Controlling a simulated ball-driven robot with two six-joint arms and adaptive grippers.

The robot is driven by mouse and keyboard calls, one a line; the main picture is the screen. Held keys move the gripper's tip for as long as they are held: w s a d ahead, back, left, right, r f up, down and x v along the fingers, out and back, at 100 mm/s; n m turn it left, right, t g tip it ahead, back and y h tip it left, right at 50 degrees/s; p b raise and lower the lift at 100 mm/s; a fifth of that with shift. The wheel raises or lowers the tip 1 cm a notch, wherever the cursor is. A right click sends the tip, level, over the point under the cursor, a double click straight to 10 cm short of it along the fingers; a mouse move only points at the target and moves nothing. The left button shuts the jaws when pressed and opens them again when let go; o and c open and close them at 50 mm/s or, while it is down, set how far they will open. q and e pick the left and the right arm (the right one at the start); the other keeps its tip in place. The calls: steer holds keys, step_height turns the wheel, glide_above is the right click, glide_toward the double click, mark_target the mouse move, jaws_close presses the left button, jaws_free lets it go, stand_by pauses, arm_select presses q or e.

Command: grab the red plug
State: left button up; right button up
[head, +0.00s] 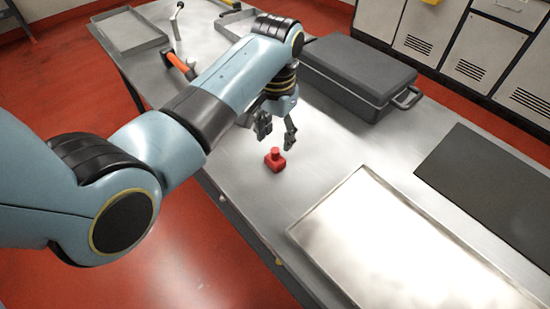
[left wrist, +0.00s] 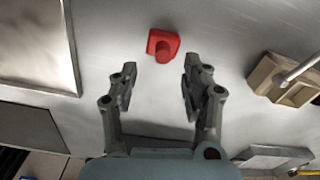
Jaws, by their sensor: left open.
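The red plug (head: 275,160) stands on the metal table near its front edge, a squarish base with a round knob on top. It also shows in the left wrist view (left wrist: 163,46), just beyond the fingertips. My left gripper (head: 276,134) is open and empty, above and slightly behind the plug in the head view. In the left wrist view its two fingers (left wrist: 160,80) are spread apart, with the plug ahead of the gap and not between them. My right gripper is not in view.
A shiny shallow tray (head: 330,208) lies to the right of the plug. A dark closed case (head: 350,72) stands behind the gripper. A dark mat (head: 490,180) lies at the right. An orange-handled hammer (head: 178,64) and a grey tray (head: 130,49) are at the far left.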

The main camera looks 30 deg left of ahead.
mark_target(275, 150)
arm_select(q)
steer(key=f, duration=0.6)
steer(key=shift+w+a, duration=0.15)
steer(key=shift+a, duration=0.05)
steer(key=shift+c, duration=0.3)
jaws_close()
